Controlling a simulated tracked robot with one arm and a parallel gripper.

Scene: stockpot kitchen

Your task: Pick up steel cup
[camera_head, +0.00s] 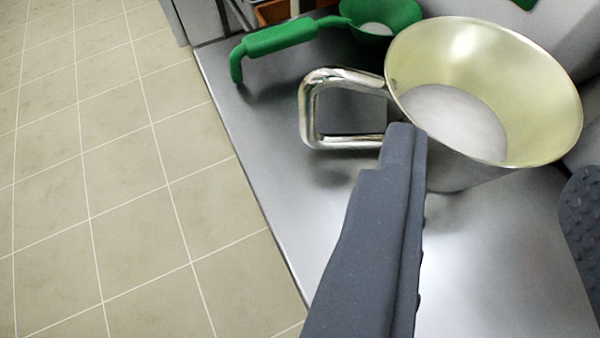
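The steel cup (455,178) stands upright on the steel counter at the right of the view. It is wide, with a shiny square loop handle (310,110) on its left, and its inside looks pale yellow with a whitish bottom. My gripper (490,155) is open. Its left dark finger reaches up in front of the cup's lower left side, near where the handle meets it. Its right finger shows only partly at the right edge, to the right of the cup. Whether either finger touches the cup I cannot tell.
The steel counter (250,150) has its edge running down the left, with a tiled floor (100,180) beyond it. An orange-brown box (275,11) stands at the top. A grey wall is close on the right.

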